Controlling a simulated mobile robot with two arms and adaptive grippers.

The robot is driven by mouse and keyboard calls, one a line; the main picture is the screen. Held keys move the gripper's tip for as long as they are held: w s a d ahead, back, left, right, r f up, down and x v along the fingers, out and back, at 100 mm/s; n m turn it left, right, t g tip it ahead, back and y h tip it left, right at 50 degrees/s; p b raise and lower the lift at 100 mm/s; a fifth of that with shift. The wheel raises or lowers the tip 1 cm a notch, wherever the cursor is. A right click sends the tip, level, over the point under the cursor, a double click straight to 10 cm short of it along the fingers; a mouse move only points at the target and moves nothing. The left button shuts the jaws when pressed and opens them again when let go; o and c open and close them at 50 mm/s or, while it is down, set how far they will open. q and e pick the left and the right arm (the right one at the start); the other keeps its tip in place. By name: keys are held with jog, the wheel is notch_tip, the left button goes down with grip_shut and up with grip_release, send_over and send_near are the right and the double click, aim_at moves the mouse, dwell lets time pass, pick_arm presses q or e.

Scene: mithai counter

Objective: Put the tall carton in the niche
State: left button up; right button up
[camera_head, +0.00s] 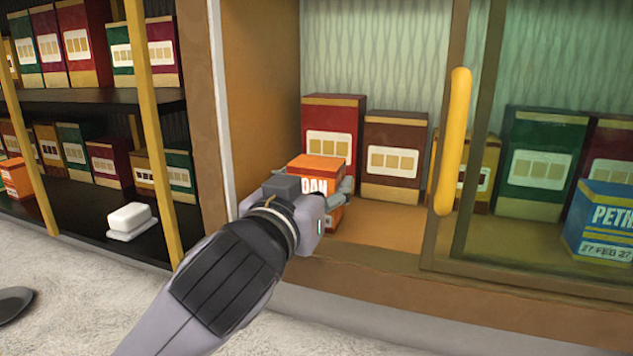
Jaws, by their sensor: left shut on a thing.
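The carton is at the front left of the open niche (385,225), a compartment with a wooden floor and patterned back wall. I cannot tell whether its base touches the floor. My right gripper is not in view.
A red carton (346,120) and a brown carton (392,135) stand behind in the niche. A glass door with a yellow handle (453,140) covers the right side, with a blue carton (600,222) behind it. Left shelves hold several boxes and a white butter dish (129,219).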

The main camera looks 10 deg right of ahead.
pick_arm(q)
jog(key=shift+d+f, duration=0.1)
jog(key=shift+f, duration=0.05)
jog(key=o, duration=1.5)
jog(key=shift+r, duration=0.2)
jog(key=shift+s+a+f, duration=0.1)
jog(key=shift+s+a, duration=0.1)
jog(key=shift+s, duration=0.05)
jog(key=b+v, duration=0.3)
jog(key=v, duration=0.8)
jog(key=shift+s, duration=0.15)
jog(key=shift+a, duration=0.15)
